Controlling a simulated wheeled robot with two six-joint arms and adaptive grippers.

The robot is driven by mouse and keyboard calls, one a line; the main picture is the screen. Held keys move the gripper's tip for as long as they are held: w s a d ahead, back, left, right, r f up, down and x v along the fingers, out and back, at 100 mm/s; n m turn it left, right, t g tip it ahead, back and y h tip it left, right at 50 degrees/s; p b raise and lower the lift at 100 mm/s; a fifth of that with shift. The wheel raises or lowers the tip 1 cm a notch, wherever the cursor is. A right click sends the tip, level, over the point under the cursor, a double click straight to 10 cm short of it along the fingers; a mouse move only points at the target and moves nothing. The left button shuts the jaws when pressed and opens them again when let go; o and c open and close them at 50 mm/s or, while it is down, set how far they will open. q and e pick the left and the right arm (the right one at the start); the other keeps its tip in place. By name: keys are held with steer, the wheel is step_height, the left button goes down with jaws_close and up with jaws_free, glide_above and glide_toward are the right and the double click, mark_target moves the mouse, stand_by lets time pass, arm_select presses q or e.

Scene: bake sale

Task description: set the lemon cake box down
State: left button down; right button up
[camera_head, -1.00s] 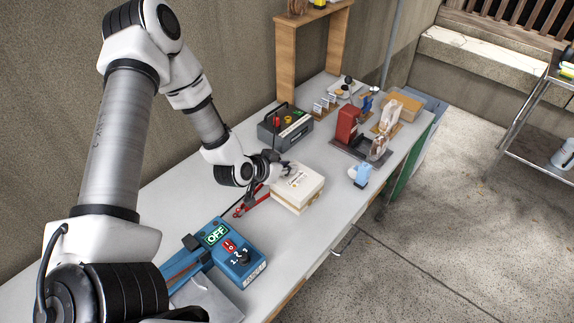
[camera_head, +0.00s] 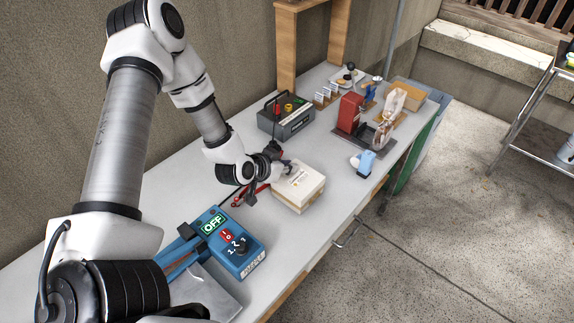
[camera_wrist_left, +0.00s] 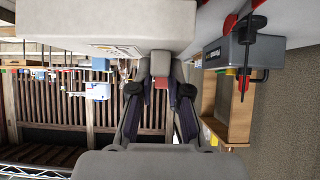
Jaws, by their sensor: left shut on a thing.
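The lemon cake box (camera_head: 299,184) is a pale, flat box with a printed label on its lid. It is level over the middle of the white table, and I cannot tell whether its underside touches the top. My left gripper (camera_head: 286,167) is shut on its far left side. In the left wrist view the box (camera_wrist_left: 105,22) fills the upper left, with the left gripper's fingers (camera_wrist_left: 160,62) closed at its edge. My right gripper is out of view.
A blue switch box marked OFF (camera_head: 238,247) stands nearer on the table (camera_head: 300,250). A grey case (camera_head: 288,124) is behind the cake box, with red clamps (camera_head: 246,196) to its left. A red machine (camera_head: 350,112) and a light-blue item (camera_head: 365,162) stand to the right.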

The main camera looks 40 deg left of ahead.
arm_select(q)
steer(key=shift+f, duration=0.2)
steer(key=c, duration=1)
jaws_free()
steer(key=shift+c, duration=0.2)
